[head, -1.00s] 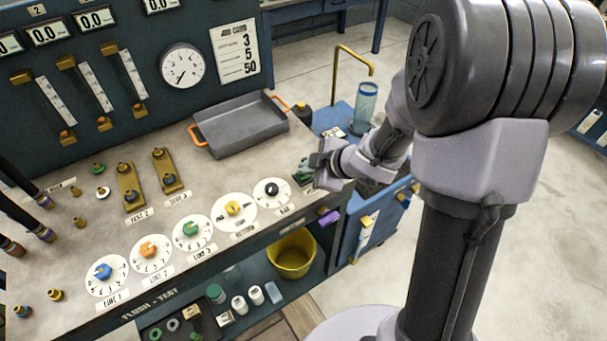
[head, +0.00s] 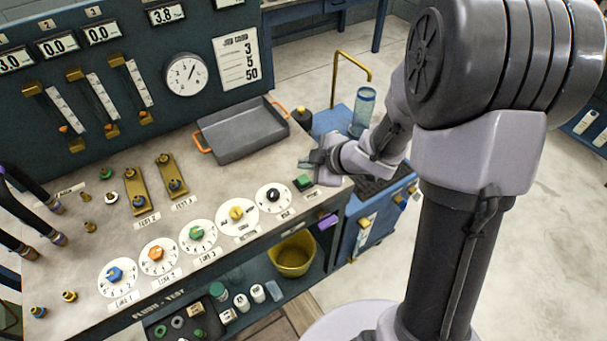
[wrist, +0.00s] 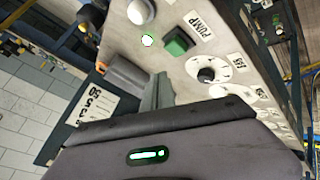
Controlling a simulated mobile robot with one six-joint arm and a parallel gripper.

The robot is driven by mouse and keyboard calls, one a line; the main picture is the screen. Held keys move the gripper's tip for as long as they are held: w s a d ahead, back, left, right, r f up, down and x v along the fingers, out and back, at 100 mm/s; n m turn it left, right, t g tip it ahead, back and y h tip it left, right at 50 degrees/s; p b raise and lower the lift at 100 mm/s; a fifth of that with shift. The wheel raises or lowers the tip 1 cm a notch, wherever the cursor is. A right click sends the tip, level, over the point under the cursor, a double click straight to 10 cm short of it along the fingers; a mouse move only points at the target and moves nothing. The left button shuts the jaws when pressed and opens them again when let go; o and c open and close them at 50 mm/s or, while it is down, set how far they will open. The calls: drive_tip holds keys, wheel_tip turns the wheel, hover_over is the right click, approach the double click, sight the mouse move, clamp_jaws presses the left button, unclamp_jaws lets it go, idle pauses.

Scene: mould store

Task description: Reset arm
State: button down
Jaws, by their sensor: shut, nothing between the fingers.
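My arm comes in from the right. The black knob dial (head: 272,196) is in front of the gripper, and shows in the wrist view too (wrist: 207,74).
A grey tray (head: 243,134) with orange handles sits left of and behind my gripper. A panel with a round gauge (head: 186,75) rises at the back. Several knob dials line the front edge. A blue cart (head: 372,215) with a clear cylinder (head: 363,108) stands at the right.

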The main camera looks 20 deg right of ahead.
wheel_tip(320, 180, up, 4)
drive_tip(key=p, duration=0.2)
drive_tip(key=shift+f+p, duration=0.15)
drive_tip(key=shift+p, duration=0.2)
wheel_tip(320, 180, up, 12)
drive_tip(key=m+t+h, duration=0.1)
drive_tip(key=m+h, duration=0.5)
drive_tip(key=m, duration=0.2)
hover_over(306, 181)
drive_tip(key=s+d, duration=0.3)
drive_tip(key=d, duration=0.4)
drive_tip(key=s+a+r+m+g+y, duration=0.1)
drive_tip(key=s+a+m, duration=0.4)
drive_tip(key=s, duration=0.5)
drive_tip(key=s+a+r+m+g+y, duration=0.2)
drive_tip(key=s+a+r+m, duration=0.2)
drive_tip(key=s, duration=0.7)
drive_tip(key=shift+s+a+m, duration=0.25)
drive_tip(key=shift+a+m, duration=0.95)
drive_tip(key=shift+a, duration=0.05)
